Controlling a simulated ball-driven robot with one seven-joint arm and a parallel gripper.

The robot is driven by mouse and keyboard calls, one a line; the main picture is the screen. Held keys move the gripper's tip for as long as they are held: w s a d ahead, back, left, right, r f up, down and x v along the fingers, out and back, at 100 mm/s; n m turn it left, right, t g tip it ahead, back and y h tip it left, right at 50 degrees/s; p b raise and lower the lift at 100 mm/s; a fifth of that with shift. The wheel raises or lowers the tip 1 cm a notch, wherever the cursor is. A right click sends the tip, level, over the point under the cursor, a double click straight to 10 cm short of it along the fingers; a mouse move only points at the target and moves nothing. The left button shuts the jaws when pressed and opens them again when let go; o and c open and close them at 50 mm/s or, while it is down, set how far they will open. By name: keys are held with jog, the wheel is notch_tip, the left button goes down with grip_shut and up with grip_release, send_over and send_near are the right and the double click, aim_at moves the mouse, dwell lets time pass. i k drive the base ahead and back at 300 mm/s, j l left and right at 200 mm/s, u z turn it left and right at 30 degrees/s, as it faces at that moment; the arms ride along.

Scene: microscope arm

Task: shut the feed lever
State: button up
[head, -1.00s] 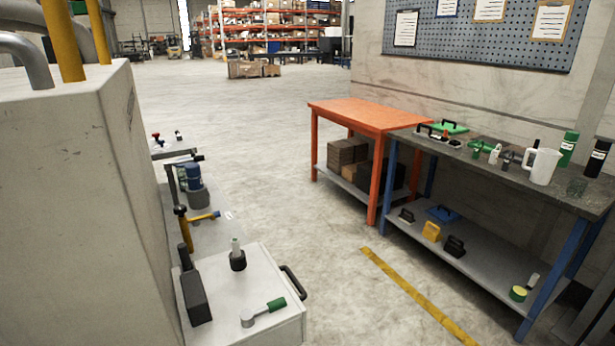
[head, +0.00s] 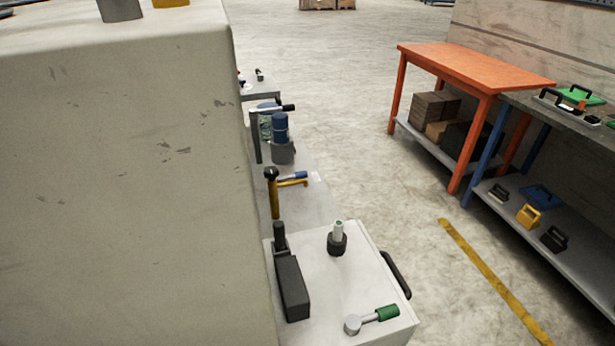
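No label marks the feed lever, so I cannot tell which handle it is. In the head view, a grey lever with a green grip (head: 388,313) lies on a white cabinet top (head: 330,290) at the bottom, its round hub at the left end and its grip to the right. Farther back, a lever with a blue grip (head: 299,175) lies by a yellow bar (head: 292,184). A yellow post with a black knob (head: 271,173) stands upright left of it. My gripper is not in view.
A big pale block (head: 120,190) fills the left side. On the cabinet are a black box (head: 292,288) and a black-based peg (head: 337,243); a black handle (head: 396,274) is on its right side. An orange table (head: 470,68) stands at the right. The floor between is clear.

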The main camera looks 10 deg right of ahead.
aim_at(282, 178)
jog(key=i+l+u, duration=0.2)
jog(key=k+l, duration=0.1)
jog(key=l, duration=0.25)
jog(key=l+u, duration=0.1)
jog(key=l, duration=0.25)
jog(key=k+l, duration=0.15)
jog(key=l, duration=0.25)
jog(key=i+l+u, duration=0.2)
jog(key=l, duration=0.4)
jog(key=i+l+u, duration=0.2)
jog(key=l, duration=0.45)
jog(key=l+u, duration=0.25)
jog(key=l, duration=0.35)
jog(key=i+l+u, duration=0.45)
jog(key=i+l, duration=0.6)
